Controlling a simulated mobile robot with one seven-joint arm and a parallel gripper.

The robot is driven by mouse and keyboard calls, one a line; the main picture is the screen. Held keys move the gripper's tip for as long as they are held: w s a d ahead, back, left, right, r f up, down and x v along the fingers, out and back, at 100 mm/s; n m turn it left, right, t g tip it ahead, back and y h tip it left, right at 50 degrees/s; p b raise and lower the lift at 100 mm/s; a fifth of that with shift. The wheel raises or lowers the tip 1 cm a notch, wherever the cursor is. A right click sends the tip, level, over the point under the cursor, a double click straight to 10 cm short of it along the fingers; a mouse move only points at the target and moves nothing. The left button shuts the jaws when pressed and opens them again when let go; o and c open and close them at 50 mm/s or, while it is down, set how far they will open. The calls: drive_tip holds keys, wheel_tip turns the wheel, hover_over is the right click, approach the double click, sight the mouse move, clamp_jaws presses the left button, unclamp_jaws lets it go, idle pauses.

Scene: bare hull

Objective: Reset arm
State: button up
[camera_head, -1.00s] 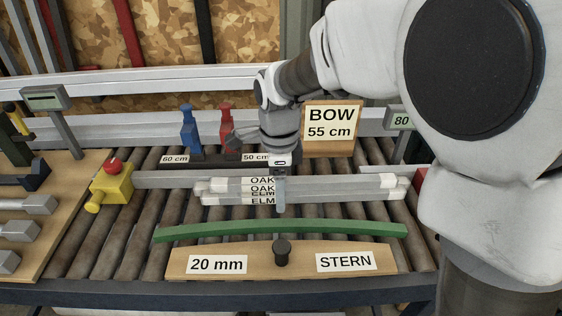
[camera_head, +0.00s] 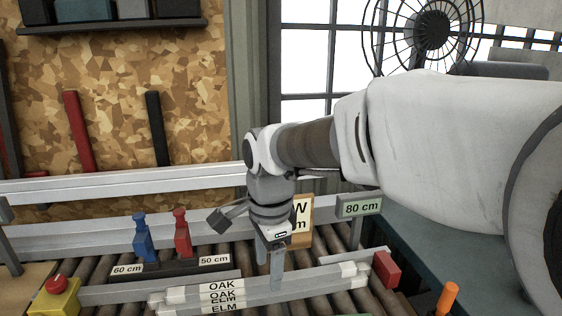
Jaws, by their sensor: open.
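My gripper (camera_head: 270,268) points down over the roller conveyor, its fingers apart with nothing seen between them. It is just behind and above the pale bundled strips (camera_head: 250,292) labelled OAK and ELM, which lie across the rollers. One finger overlaps the strips in the picture; I cannot tell whether it touches them. My arm reaches in from the right.
A blue peg (camera_head: 142,240) and a red peg (camera_head: 182,234) stand left of my gripper. A BOW sign (camera_head: 302,222) is partly hidden behind it. An 80 cm sign (camera_head: 359,206), a red block (camera_head: 385,268) and a yellow stop-button box (camera_head: 55,298) stand nearby. A fan (camera_head: 432,32) is behind.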

drive_tip(key=s+d+r+n+t+p, duration=0.2)
drive_tip(key=s+d+n, duration=0.4)
drive_tip(key=d, duration=0.3)
drive_tip(key=s+d+r+n+t+p, duration=0.2)
drive_tip(key=s+d+r+n, duration=0.3)
drive_tip(key=d, duration=0.3)
drive_tip(key=shift+s+d+n+t, duration=0.35)
drive_tip(key=shift+s+n+t, duration=0.05)
drive_tip(key=shift+s+n, duration=0.45)
drive_tip(key=shift+r, duration=0.1)
idle(0.7)
